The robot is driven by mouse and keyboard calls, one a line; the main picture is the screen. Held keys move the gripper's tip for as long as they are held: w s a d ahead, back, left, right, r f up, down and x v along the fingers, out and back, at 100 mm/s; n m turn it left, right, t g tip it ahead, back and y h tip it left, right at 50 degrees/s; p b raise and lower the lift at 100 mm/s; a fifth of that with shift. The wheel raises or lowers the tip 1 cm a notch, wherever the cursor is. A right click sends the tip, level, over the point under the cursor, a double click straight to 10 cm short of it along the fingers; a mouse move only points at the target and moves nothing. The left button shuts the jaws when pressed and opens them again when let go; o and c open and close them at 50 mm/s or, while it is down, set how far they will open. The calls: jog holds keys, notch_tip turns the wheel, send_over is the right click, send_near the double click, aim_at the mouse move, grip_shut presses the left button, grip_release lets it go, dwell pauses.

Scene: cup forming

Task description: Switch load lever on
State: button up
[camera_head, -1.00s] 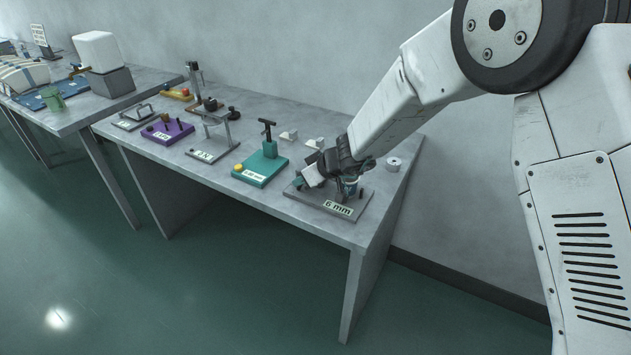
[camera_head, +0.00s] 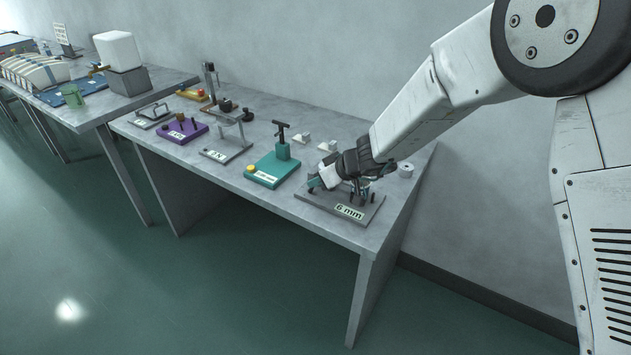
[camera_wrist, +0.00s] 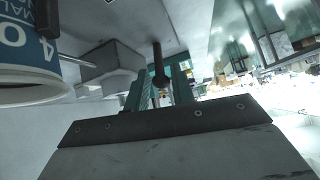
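My gripper (camera_head: 318,184) is low over the grey plate marked 6 mm (camera_head: 370,215) at the right end of the near table. The arm and wrist hide much of that fixture. In the wrist view my two teal fingers (camera_wrist: 160,92) stand apart. A dark rod with a rounded end (camera_wrist: 158,62) shows between them; whether they touch it is unclear. No part can be surely picked out as the load lever. A teal base with an upright T-handle (camera_head: 282,135) and a yellow knob (camera_head: 251,168) stands just left of my gripper.
A purple fixture (camera_head: 170,137) and grey fixtures stand farther left on the table (camera_head: 225,190). Small white blocks (camera_head: 303,138) and a white roll (camera_head: 405,170) lie near the wall. A blue-and-white labelled cylinder (camera_wrist: 25,55) is close at left in the wrist view.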

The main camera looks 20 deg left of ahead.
jog(key=v, duration=0.5)
jog(key=shift+s+d+r, duration=0.1)
jog(key=shift+d+r, duration=0.1)
jog(key=shift+d, duration=0.1)
jog(key=s+d+r+m+g, duration=0.2)
jog(key=s+d, duration=0.1)
jog(key=s, duration=0.3)
jog(key=s+d+r+m+g, duration=0.2)
jog(key=s+d+m+g, duration=0.15)
jog(key=s, duration=0.25)
jog(key=s+d+r+m+t+h, duration=0.1)
jog(key=s+d+r+m+h, duration=0.1)
jog(key=s+d, duration=0.5)
jog(key=s+d+r+m+t+h, duration=0.1)
jog(key=s+d+r, duration=0.6)
jog(key=d, duration=0.9)
jog(key=s+d+r+m+t+h, duration=0.1)
jog(key=s+d+r+m+h, duration=0.3)
jog(key=s+d, duration=0.4)
jog(key=d+r+h, duration=0.1)
jog(key=d, duration=0.3)
jog(key=shift+s+r+t+h, duration=0.15)
jog(key=shift+s+t+h, duration=0.15)
jog(key=shift+s+t, duration=0.1)
